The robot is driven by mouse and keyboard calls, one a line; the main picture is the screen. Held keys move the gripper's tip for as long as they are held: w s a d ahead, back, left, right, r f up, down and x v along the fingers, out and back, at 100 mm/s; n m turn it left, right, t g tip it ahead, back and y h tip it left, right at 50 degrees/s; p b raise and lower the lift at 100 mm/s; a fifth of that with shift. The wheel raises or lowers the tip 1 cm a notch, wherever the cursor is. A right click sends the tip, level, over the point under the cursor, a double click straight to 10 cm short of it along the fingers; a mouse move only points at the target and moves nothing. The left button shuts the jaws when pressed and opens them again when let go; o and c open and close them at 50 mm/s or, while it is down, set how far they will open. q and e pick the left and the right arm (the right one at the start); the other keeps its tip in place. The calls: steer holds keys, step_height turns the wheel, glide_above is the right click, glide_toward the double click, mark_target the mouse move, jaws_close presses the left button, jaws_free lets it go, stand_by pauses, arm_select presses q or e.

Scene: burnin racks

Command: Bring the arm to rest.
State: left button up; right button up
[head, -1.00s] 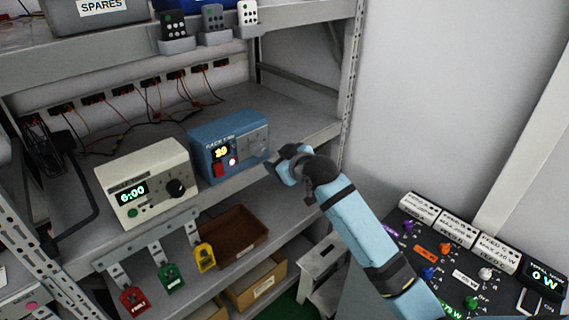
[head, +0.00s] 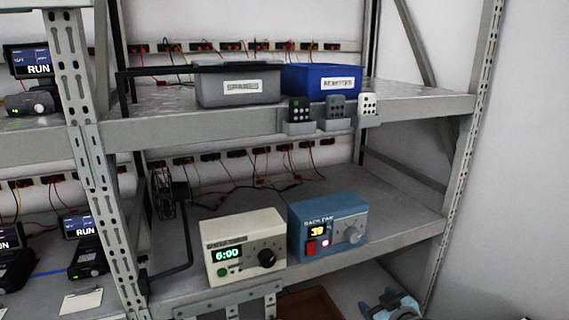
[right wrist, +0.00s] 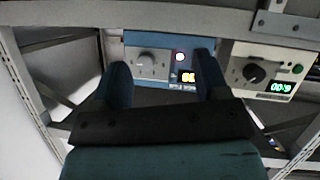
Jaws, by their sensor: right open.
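My right gripper (head: 392,302) shows at the bottom edge of the head view, in front of and below the blue box on the middle shelf. In the right wrist view its two fingers (right wrist: 162,72) are spread apart with nothing between them. The blue box (head: 328,226), with a dial, a lit display and a red switch, stands apart beyond them; it also shows in the right wrist view (right wrist: 160,44), upside down. Most of my right arm is out of the head view. My left gripper is not in view.
A cream timer box (head: 244,246) reading 6:00 stands left of the blue box. A grey bin (head: 240,92), a blue bin (head: 320,82) and three remotes in holders (head: 332,116) are on the shelf above. A perforated rack post (head: 468,150) rises at the right.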

steer(key=s+a+f, duration=0.1)
steer(key=s+f, duration=0.5)
steer(key=s, duration=0.3)
steer(key=s+a+f+m+g, duration=0.1)
steer(key=s+f, duration=0.6)
steer(key=s, duration=0.3)
steer(key=s+a+f+m+g, duration=0.1)
steer(key=s+f, duration=0.5)
steer(key=s, duration=0.3)
steer(key=shift+s+a+f, duration=0.35)
steer(key=shift+a, duration=0.05)
